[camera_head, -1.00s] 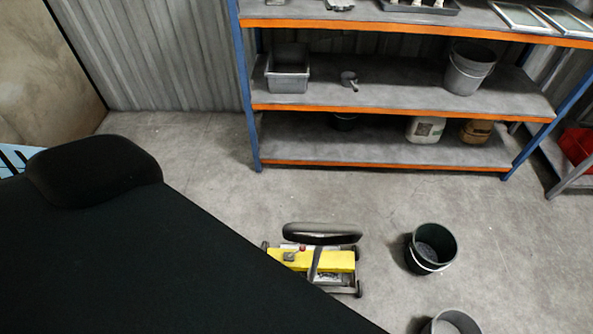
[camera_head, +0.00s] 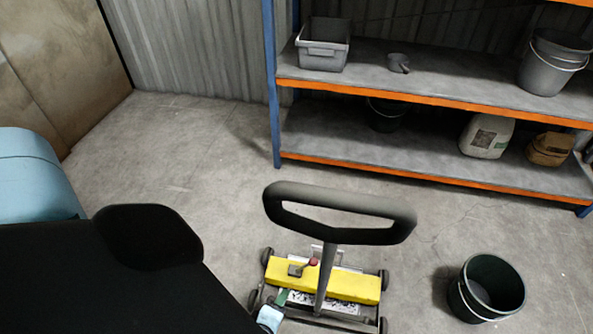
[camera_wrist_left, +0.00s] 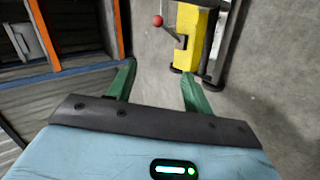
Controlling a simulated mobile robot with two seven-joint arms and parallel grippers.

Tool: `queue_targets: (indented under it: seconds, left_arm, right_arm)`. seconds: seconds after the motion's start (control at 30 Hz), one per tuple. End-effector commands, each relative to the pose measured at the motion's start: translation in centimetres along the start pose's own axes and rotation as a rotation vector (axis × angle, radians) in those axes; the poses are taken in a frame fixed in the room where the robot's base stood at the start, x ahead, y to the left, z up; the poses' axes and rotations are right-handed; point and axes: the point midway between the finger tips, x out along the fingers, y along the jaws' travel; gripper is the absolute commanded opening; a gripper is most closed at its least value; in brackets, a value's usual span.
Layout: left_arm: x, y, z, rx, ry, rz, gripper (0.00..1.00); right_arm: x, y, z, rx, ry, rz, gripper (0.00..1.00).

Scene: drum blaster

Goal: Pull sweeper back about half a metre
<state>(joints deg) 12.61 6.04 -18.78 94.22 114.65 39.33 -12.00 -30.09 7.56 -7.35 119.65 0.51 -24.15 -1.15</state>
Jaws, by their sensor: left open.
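The sweeper (camera_head: 343,285) stands on the floor at the lower middle of the head view. It has a yellow bar, small dark wheels, a lever with a red knob, and a post rising to a black loop handle (camera_head: 340,211). My left gripper (camera_head: 281,298) is low beside the sweeper's left part, partly hidden by my dark arm. In the left wrist view, its green fingers (camera_wrist_left: 158,70) are apart with nothing between them. The yellow bar and red-knobbed lever (camera_wrist_left: 185,32) show beyond the fingertips. My right gripper is not in view.
A blue-and-orange shelf (camera_head: 430,102) with tubs and buckets stands behind the sweeper. A dark green bucket (camera_head: 487,288) stands on the floor at its right. Bare concrete floor (camera_head: 190,160) lies to the left and in front of the shelf.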

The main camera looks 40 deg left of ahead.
Motion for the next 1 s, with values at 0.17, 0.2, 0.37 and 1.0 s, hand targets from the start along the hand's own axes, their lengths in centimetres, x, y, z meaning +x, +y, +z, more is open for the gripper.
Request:
queue_targets:
  seconds: [0.17, 0.2, 0.37, 1.0]
  left_arm:
    - [4.9, -5.7, 1.0, -0.137, 0.065, -0.166, 0.51]
    - [5.5, -6.4, 1.2, -0.158, 0.074, -0.192, 0.51]
    - [6.6, -8.0, 1.8, -0.206, 0.094, -0.261, 0.51]
    - [11.3, -9.8, 1.5, -0.215, 0.099, -0.276, 0.51]
  right_arm:
    - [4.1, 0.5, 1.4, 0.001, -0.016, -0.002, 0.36]
    - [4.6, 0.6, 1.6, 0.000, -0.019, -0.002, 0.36]
    - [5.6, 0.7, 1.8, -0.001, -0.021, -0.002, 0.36]
    - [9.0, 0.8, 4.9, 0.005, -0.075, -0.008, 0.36]
